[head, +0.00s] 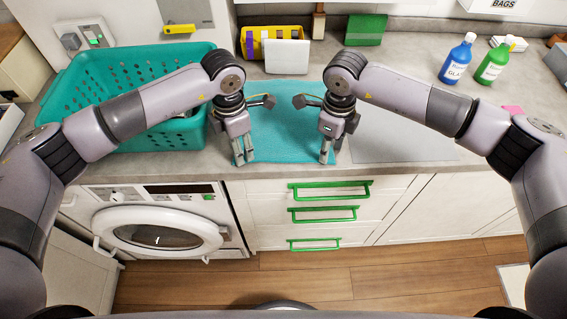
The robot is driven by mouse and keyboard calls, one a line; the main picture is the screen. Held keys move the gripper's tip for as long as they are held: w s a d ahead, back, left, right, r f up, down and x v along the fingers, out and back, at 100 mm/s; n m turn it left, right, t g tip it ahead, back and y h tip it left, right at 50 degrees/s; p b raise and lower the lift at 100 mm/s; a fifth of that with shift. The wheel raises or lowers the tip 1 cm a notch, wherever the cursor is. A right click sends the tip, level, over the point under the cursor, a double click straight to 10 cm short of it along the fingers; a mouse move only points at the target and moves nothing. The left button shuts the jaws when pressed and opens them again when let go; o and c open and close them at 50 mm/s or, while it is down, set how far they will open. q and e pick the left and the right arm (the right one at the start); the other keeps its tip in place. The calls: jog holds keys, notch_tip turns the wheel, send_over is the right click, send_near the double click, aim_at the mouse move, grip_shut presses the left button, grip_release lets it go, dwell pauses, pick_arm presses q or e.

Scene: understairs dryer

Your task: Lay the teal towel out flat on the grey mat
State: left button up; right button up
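The teal towel (283,132) lies spread on the counter between my two grippers, its near edge close to the counter's front edge. The grey mat (405,138) lies to its right, with its visible part bare; my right arm hides part of the border between them. My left gripper (244,159) points down at the towel's near left corner. My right gripper (326,158) points down at its near right corner. The fingers of each are close together, and I cannot tell whether they pinch cloth.
A teal laundry basket (120,80) stands left, behind my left arm. A yellow caddy (262,36) and white box (287,56) stand behind the towel. Blue (457,58) and green (492,63) bottles stand at back right. Green-handled drawers (325,213) and a washer (158,232) are below.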

jog(key=shift+s, duration=0.1)
pick_arm(q)
jog(key=shift+s+f, duration=0.1)
grip_shut()
pick_arm(e)
jog(key=shift+f, duration=0.25)
grip_shut()
pick_arm(q)
jog(key=shift+a, duration=0.15)
pick_arm(e)
jog(key=shift+d, duration=0.15)
dwell(0.8)
